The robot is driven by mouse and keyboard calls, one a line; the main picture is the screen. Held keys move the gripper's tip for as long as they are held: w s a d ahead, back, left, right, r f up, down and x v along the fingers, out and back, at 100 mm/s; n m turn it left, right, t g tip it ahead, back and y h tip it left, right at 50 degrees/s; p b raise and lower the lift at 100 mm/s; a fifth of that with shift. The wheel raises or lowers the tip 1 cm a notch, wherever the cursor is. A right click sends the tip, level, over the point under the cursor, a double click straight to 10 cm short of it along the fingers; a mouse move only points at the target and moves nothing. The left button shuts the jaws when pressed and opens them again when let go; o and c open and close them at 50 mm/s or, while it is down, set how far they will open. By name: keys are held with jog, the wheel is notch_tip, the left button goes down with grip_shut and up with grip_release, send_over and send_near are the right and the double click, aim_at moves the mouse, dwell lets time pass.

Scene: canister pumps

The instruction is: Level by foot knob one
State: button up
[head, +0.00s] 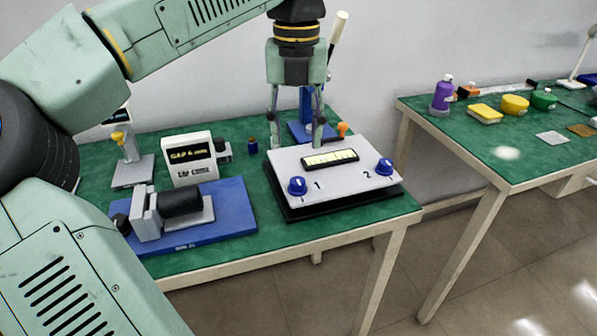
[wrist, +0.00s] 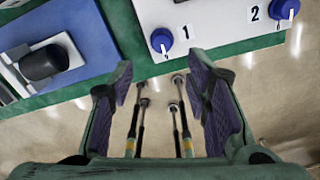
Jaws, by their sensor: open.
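The levelling plate (head: 320,189) is a light grey slab on a black base, with a yellowish level vial (head: 330,159) set in its top. Foot knob one (head: 297,186) is blue with a white mark, at the front left beside the "1"; it also shows in the wrist view (wrist: 162,40). Knob two (head: 385,166) is blue, at the right beside the "2", and shows at the wrist view's top right (wrist: 285,9). My gripper (head: 296,145) hangs over the plate's back part in the head view. In the wrist view its fingers (wrist: 168,100) are apart, with nothing between them.
A blue base (head: 235,220) with a black cylinder fixture (head: 181,201) stands left of the plate. A gap gauge box (head: 188,159) and a small blue bottle (head: 252,145) are behind. A second table (head: 480,140) with bottles stands right, across a floor gap.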

aim_at(297, 180)
notch_tip(297, 180, down, 10)
jog(key=shift+s+d+f, duration=0.1)
jog(key=shift+c, duration=0.4)
grip_shut()
dwell(0.4)
